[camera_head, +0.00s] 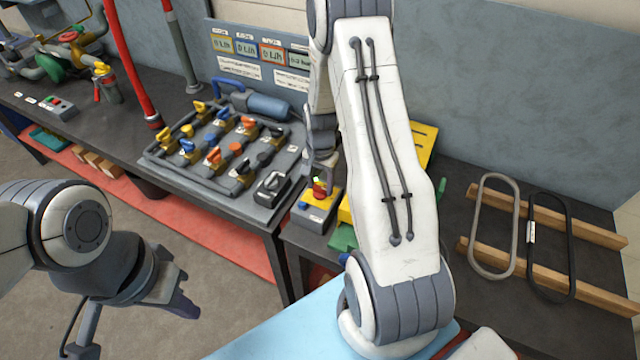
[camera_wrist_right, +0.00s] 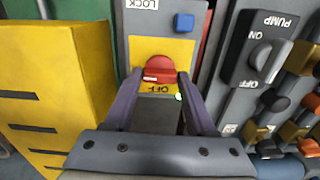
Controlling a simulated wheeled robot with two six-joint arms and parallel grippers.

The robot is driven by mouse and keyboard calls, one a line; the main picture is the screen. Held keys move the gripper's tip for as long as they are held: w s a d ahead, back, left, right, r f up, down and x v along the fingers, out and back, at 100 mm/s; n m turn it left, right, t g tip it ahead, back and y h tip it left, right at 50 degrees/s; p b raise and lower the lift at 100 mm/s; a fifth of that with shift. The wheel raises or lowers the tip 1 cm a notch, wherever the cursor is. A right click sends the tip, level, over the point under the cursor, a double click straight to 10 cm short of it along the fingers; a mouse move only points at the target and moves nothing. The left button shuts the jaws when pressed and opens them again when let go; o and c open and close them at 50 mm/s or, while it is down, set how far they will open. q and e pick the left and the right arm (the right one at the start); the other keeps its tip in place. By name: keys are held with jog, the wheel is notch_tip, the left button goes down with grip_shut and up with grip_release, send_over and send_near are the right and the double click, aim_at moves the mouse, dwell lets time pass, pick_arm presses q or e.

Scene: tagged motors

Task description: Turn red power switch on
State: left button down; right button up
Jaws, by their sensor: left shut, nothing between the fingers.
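The arm partly hides this gripper in the head view. My left gripper (camera_head: 188,306) is shut and empty, over the floor at the lower left.
A grey panel (camera_head: 205,185) with several coloured valve handles stands left of the switch. A pump switch (camera_wrist_right: 260,55) is close to the right gripper. A yellow block (camera_wrist_right: 55,105) is on its other side.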

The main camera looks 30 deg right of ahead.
aim_at(320, 187)
jog(key=shift+o, duration=1.2)
notch_tip(320, 187, up, 10)
jog(key=b, duration=0.1)
jog(key=shift+r, duration=0.25)
jog(key=s+a+r+n, duration=0.4)
jog(key=a+n, duration=0.1)
jog(key=a, duration=0.5)
jog(key=s+a+r+n, duration=0.3)
jog(key=s+a+n, duration=0.1)
jog(key=a, duration=0.5)
jog(key=s+a+r+n, duration=0.1)
jog(key=s+a+n, duration=0.3)
jog(key=s, duration=0.3)
jog(key=s+a+r+n+y, duration=0.1)
jog(key=s+a+n, duration=0.3)
jog(key=s+n, duration=0.2)
jog(key=shift+s, duration=1.05)
